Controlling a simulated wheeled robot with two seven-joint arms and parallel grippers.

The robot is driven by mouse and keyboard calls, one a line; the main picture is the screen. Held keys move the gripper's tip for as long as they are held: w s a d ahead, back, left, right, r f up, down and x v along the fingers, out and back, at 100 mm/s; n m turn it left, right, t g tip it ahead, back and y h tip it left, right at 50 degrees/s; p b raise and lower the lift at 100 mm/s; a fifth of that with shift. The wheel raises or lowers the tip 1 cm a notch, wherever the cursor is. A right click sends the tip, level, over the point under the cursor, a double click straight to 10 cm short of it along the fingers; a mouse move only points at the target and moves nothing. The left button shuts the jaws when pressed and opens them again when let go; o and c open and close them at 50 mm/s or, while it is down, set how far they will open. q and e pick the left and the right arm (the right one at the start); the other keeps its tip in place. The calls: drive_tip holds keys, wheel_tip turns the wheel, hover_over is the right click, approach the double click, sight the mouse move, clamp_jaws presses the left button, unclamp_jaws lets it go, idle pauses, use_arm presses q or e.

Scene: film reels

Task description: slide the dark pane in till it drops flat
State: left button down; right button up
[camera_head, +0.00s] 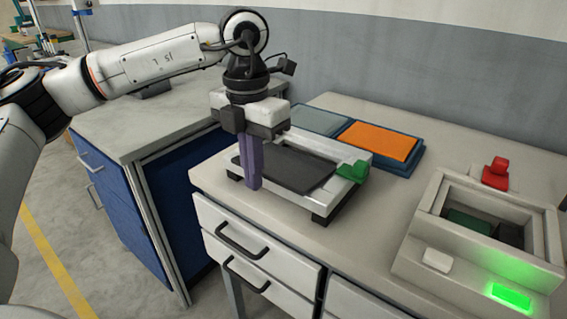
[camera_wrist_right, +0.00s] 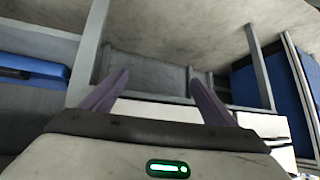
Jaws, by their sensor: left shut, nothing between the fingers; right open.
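The dark pane (camera_head: 298,171) lies in the white frame (camera_head: 322,147), which stands on black feet on the counter. Its right side reaches close to the green knob (camera_head: 352,172) on the frame; I cannot tell whether it is fully flat or slightly tilted. My left gripper (camera_head: 252,184) points straight down at the pane's left end, its purple fingers shut with nothing between them. The fingers hide part of the pane's left edge and the frame there; I cannot tell whether they touch the pane. My right gripper (camera_wrist_right: 160,82) shows only in the right wrist view, open and empty.
Behind the frame lies a blue tray with an orange pad (camera_head: 380,141) and a grey-green pad (camera_head: 318,119). At right stands a grey box (camera_head: 415,248) with a red knob (camera_head: 496,173) and a lit green button (camera_head: 511,296). The counter between frame and box is clear.

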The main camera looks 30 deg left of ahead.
sight(275, 168)
use_arm(q)
drive_tip(key=shift+w+d+f+p, duration=0.15)
drive_tip(key=shift+w+p, duration=0.5)
drive_tip(key=shift+w, duration=1.1)
drive_tip(key=shift+w+d+r+p, duration=0.15)
drive_tip(key=shift+w+p, duration=0.5)
drive_tip(key=shift+w, duration=1.05)
drive_tip(key=shift+s+a+f, duration=0.1)
drive_tip(key=shift+s+f, duration=0.05)
drive_tip(key=shift+s, duration=0.3)
drive_tip(key=shift+r+p, duration=0.85)
drive_tip(key=shift+r, duration=0.2)
drive_tip(key=shift+w+r+p, duration=0.1)
drive_tip(key=shift+w+p, duration=0.25)
drive_tip(key=shift+w, duration=0.15)
drive_tip(key=shift+w+d+p, duration=0.2)
drive_tip(key=shift+w+p, duration=0.5)
drive_tip(key=shift+w, duration=0.55)
